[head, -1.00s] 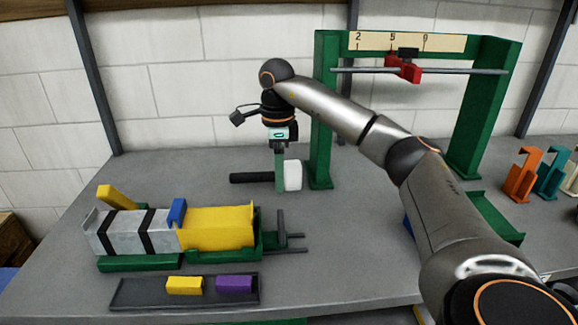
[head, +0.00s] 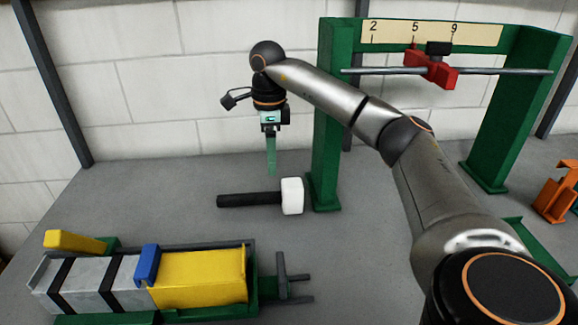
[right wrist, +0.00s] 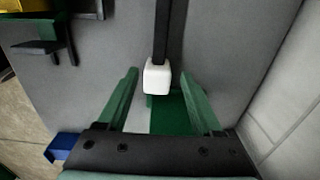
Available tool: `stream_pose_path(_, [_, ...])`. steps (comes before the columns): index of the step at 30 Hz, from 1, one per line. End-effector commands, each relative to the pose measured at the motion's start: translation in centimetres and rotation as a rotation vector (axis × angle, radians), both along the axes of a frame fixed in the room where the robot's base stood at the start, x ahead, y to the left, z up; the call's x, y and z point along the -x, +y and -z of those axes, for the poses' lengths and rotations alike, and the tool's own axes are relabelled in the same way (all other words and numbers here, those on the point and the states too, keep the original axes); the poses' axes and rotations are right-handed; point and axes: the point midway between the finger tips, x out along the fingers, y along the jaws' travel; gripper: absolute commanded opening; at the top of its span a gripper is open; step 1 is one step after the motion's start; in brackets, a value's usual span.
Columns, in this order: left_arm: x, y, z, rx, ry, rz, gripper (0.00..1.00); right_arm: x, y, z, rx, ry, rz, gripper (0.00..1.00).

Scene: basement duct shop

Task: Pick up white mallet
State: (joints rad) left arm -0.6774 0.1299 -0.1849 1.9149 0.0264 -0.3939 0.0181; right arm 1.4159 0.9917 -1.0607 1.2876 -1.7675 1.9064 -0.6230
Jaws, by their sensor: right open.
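The white mallet has a white block head (head: 292,196) and a black handle (head: 248,199). It lies on the grey bench, handle pointing left, head beside the foot of the green frame's left post. My right gripper (head: 271,174) is above the mallet, fingers pointing down, apart from it. In the right wrist view its fingers (right wrist: 159,74) are spread and empty. The white head (right wrist: 157,77) shows between the fingertips there, with the handle (right wrist: 161,32) running away from it. My left gripper is not in view.
The green frame (head: 325,120) carries a rod with a red slider (head: 432,70), close right of the mallet. A green fixture with a yellow block (head: 200,278) and strapped grey block (head: 92,284) stands at front left. An orange bracket (head: 556,190) is at right.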

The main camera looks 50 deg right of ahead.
Motion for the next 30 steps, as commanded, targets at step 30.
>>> stream_pose_path(30, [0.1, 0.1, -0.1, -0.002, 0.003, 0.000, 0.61, -0.2, 0.2, 12.0, 0.002, 0.003, 0.001, 0.68])
